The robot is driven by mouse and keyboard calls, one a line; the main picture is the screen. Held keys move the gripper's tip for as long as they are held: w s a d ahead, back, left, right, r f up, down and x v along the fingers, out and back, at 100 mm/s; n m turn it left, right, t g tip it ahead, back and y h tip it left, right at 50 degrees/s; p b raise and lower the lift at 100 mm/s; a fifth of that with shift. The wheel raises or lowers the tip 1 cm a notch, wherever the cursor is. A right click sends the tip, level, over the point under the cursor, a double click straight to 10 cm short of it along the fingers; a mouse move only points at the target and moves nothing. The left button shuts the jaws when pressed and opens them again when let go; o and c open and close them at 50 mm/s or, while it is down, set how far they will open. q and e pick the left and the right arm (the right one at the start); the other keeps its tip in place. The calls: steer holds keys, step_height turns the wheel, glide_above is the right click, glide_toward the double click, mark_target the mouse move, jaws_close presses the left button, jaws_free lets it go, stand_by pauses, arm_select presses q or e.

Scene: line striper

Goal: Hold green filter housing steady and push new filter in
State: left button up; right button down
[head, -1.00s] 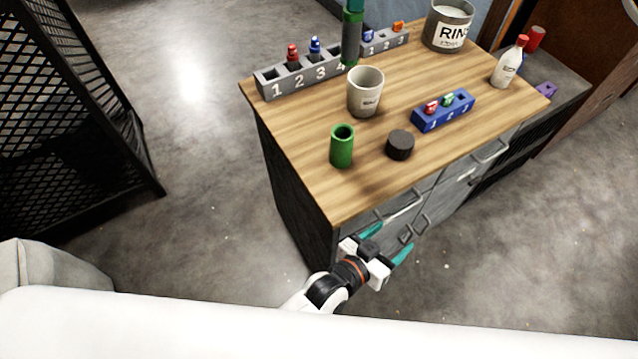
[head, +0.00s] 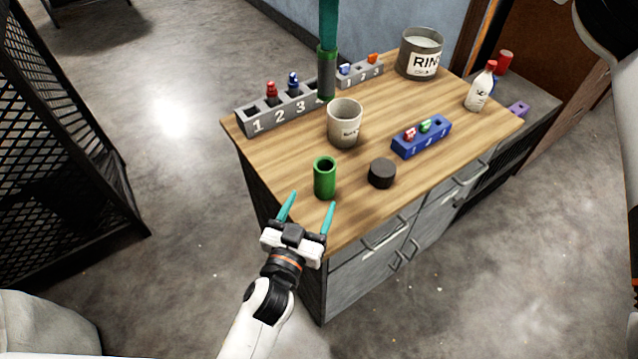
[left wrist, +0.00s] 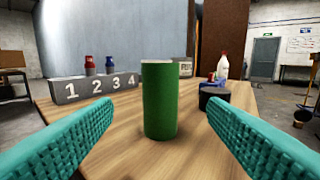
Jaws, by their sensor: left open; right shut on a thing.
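The green filter housing (head: 325,178) is an upright, open-topped cylinder on the table's near left part. Its top opening looks empty. In the left wrist view the housing (left wrist: 165,100) stands straight ahead, centred between the finger lines. My left gripper (head: 308,204) is open, its teal fingers pointing at the housing from just in front, not touching it. My right gripper (head: 328,28), only its teal fingers showing at the top, is shut on a dark grey cylinder with green ends, the filter (head: 327,74). It hangs upright by the numbered rack; I cannot tell its height. The left wrist view does not show it.
A beige cup (head: 345,125) stands behind the housing and a dark round puck (head: 382,173) to its right. A grey numbered rack (head: 262,119), a blue rack (head: 420,140), a rinse bucket (head: 409,60) and a white bottle (head: 480,90) stand farther back. The table's (head: 348,218) near corner is bare.

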mark_target(321, 183)
arm_select(q)
steer(key=x, duration=0.9)
steer(key=shift+w+f, duration=0.1)
steer(key=shift+w, duration=0.1)
steer(key=c, duration=1.3)
arm_select(e)
step_height(321, 183, down, 16)
steer(key=shift+r, duration=0.2)
